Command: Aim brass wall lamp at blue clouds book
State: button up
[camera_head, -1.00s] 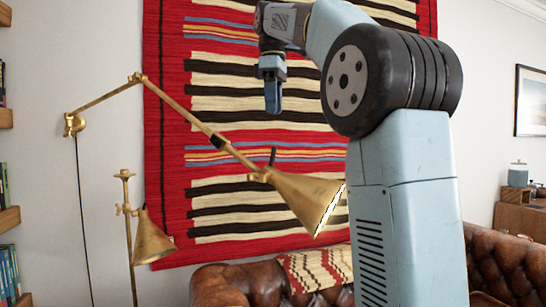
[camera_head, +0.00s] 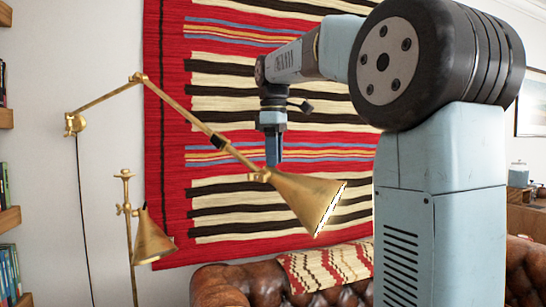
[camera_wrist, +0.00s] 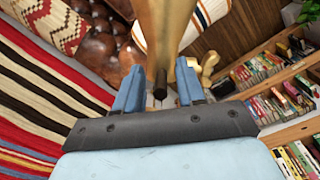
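The brass wall lamp (camera_head: 108,94) reaches out from the left wall on a jointed arm. Its cone shade (camera_head: 305,200) opens down and to the right. My gripper (camera_head: 273,158) points down just above the joint at the back of the shade. In the wrist view, my gripper (camera_wrist: 160,92) is open, with one blue finger on each side of a short dark handle (camera_wrist: 160,82) on the lamp. I see clear gaps beside the handle. The brass shade (camera_wrist: 160,30) extends beyond it. I cannot tell which book is the blue clouds book.
Bookshelves with many books stand at the left edge (camera_head: 8,270) and at the right of the wrist view (camera_wrist: 285,85). A smaller brass lamp (camera_head: 150,240) stands below the wall lamp. A striped rug (camera_head: 215,100) hangs behind, above a brown leather sofa (camera_head: 220,285).

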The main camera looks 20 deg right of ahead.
jog(key=shift+f, duration=0.25)
jog(key=shift+c, duration=0.5)
grip_shut()
jog(key=shift+a, duration=0.1)
